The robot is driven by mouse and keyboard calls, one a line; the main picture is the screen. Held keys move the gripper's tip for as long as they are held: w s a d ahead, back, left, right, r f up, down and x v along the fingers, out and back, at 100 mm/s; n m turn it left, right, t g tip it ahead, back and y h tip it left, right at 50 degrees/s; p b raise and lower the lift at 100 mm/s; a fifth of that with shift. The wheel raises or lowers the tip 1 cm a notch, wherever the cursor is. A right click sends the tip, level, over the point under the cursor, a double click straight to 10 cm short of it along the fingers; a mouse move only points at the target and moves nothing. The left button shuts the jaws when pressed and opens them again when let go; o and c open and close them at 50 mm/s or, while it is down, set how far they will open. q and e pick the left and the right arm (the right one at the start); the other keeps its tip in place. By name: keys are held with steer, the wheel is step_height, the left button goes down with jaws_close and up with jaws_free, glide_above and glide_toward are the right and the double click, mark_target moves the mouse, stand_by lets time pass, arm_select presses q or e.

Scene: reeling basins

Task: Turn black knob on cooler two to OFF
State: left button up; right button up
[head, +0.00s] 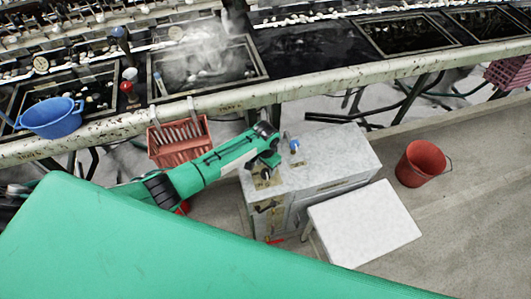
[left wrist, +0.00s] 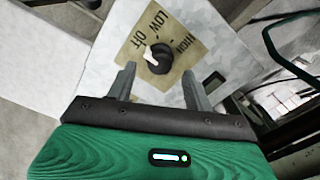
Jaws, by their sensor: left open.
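The black knob (left wrist: 159,57) sits on a tan plate (left wrist: 178,68) marked LOW, OFF and HIGH, on a pale cabinet. In the head view the left gripper (head: 268,160) is over the left end of the pale cabinet (head: 335,158); the knob is not clear there. My right gripper is not in view.
A blue-topped item (head: 294,146) stands on the cabinet. A white stool (head: 365,224) is in front, a red bucket (head: 421,163) to the right. A red crate (head: 178,140) hangs by the basin bench (head: 225,100); a blue bowl (head: 51,117) rests at left.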

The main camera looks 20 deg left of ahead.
mark_target(266, 171)
arm_select(q)
step_height(266, 171, up, 11)
steer(key=shift+f+b, duration=0.15)
steer(key=shift+b, duration=0.3)
stand_by(0.3)
